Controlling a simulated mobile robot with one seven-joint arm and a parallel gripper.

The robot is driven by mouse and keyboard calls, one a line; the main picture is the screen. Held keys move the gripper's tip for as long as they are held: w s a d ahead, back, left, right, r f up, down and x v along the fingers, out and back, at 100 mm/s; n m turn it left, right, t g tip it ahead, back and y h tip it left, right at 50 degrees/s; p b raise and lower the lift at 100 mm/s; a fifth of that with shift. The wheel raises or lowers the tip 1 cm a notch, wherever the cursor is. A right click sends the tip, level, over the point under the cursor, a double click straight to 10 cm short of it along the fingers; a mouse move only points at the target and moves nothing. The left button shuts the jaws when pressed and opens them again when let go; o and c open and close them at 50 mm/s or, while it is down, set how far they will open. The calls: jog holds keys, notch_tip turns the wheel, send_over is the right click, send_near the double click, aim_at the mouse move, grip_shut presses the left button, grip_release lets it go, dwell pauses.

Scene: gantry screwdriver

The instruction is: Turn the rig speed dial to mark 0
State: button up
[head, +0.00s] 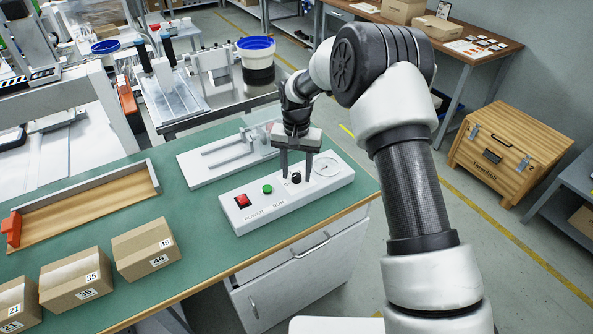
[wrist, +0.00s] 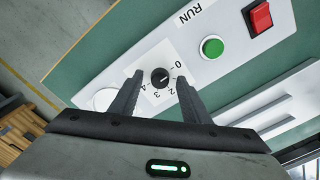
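The speed dial is a small black round knob (head: 296,178) on the white control box (head: 252,211), right of the green button. In the wrist view the dial (wrist: 160,77) has a pale line on its face and printed marks 0, 2, 3 and 4 around it. Which mark the line points to is too small to tell for sure. My gripper (head: 296,174) points down over the box. In the wrist view the fingers of my gripper (wrist: 159,75) are open, one on each side of the dial, with a visible gap to it on both sides.
A red switch (head: 242,201) and a green button (head: 267,189) sit left of the dial. A pale rig with a clear cover (head: 232,150) stands behind the box. Cartons (head: 146,249) and a wooden tray (head: 90,210) lie left on the green bench.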

aim_at(296, 175)
notch_tip(296, 175, up, 17)
jog(key=p, duration=0.2)
jog(key=shift+r, duration=0.2)
dwell(0.5)
